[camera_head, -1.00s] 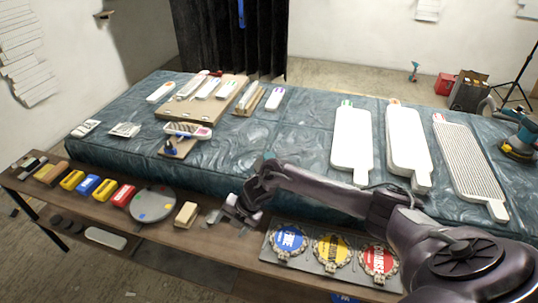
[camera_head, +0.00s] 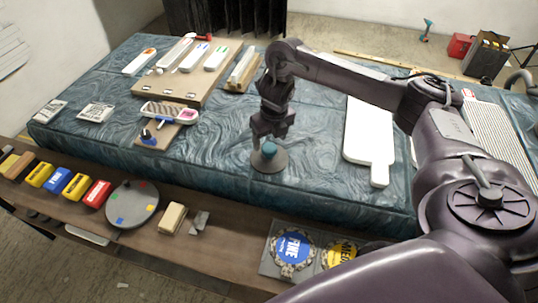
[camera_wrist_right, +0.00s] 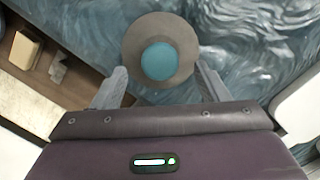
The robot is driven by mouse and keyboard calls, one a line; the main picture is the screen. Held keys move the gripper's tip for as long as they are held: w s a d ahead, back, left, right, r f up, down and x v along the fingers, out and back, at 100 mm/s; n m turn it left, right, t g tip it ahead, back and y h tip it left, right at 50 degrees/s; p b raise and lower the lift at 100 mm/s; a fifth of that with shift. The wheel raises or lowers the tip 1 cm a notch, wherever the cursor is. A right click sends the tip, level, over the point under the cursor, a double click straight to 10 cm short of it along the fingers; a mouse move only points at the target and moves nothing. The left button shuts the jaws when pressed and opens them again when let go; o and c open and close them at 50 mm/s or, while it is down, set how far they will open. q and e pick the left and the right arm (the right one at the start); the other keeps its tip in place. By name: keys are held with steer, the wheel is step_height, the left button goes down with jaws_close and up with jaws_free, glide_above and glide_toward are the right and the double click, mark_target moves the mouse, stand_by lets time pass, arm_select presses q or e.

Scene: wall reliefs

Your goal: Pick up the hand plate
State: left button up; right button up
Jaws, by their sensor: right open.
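The hand plate is a flat round grey disc (camera_head: 277,166) with a teal knob (camera_head: 269,149) on top, lying on the blue-green swirled surface near its front edge. It also shows in the right wrist view as a grey disc (camera_wrist_right: 137,52) with the teal knob (camera_wrist_right: 160,61) in its middle. My right gripper (camera_head: 268,136) is open and points down just above the knob. In the right wrist view its two fingers (camera_wrist_right: 160,75) stand on either side, with the knob between and a little ahead of them. My left gripper is not in view.
A white paddle-shaped board (camera_head: 368,140) lies to the right of the disc. A wooden tray (camera_head: 170,92) with several long tools lies at the back left. The front wooden bench (camera_head: 150,240) holds coloured blocks, a round grey plate (camera_head: 132,204) and labelled discs.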

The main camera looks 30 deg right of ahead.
mark_target(270, 147)
steer(key=f, duration=0.5)
steer(key=shift+w+p, duration=0.2)
steer(key=shift+p, duration=0.15)
steer(key=shift+f, duration=0.1)
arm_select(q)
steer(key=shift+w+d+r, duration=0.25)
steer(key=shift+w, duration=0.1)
arm_select(e)
steer(key=shift+w, duration=0.1)
steer(key=c, duration=1.1)
